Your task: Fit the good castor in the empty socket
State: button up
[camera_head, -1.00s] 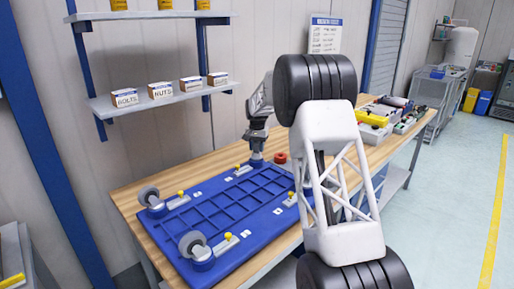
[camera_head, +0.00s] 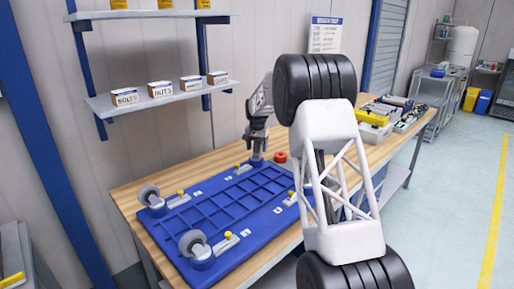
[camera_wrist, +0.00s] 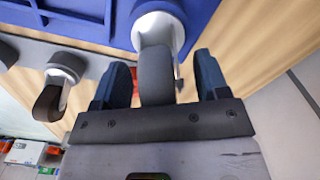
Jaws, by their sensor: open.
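The blue plate (camera_head: 240,228) lies on the workbench. Two grey-wheeled castors stand at its left corners, one far (camera_head: 149,194) and one near (camera_head: 192,242). My gripper (camera_head: 257,155) points down at the plate's far right corner. In the wrist view my gripper (camera_wrist: 160,64) is open, its fingers on either side of a castor with a grey wheel (camera_wrist: 155,78) and white mount. Gaps show between wheel and fingers. The mount is at the blue plate's edge; its seating is unclear. Another castor, with a dark brown wheel (camera_wrist: 48,102), is to the left. The empty socket cannot be made out.
Clamps with yellow knobs (camera_head: 228,236) sit along the plate. A red round object (camera_head: 281,157) lies just right of my gripper. Bins of parts (camera_head: 375,120) stand at the bench's far right. My white truss link hides the plate's right side. A shelf with small boxes (camera_head: 160,89) hangs behind.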

jog(key=shift+r, duration=3.9)
